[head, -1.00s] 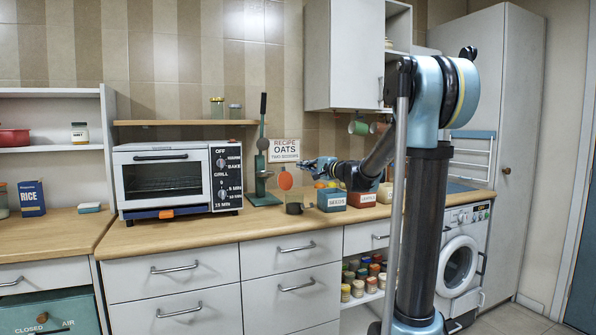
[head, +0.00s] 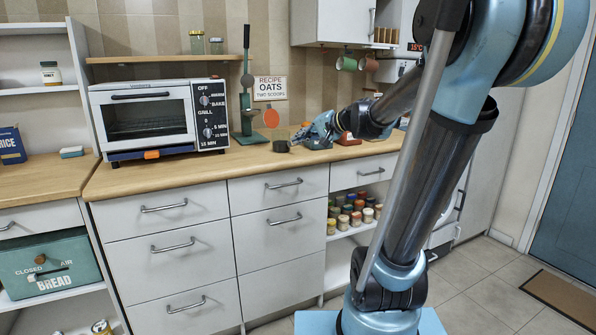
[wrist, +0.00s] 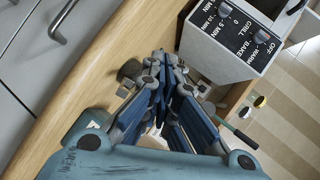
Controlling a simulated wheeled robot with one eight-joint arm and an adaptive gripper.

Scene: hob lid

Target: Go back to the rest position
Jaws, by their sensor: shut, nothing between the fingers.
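My gripper (head: 303,136) is shut and empty, at the end of my outstretched arm, over the wooden counter (head: 200,170). In the head view it appears just right of a small dark cup (head: 281,141); I cannot tell whether they touch. In the wrist view the closed blue fingers of my gripper (wrist: 170,65) point toward the toaster oven, with the dark cup (wrist: 131,70) beside them.
The toaster oven (head: 150,118) and a green lever stand (head: 247,100) stand at the back of the counter. A red container (head: 348,140) is partly hidden behind my arm. Open floor (head: 480,280) lies to the right, with a brown mat (head: 565,299).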

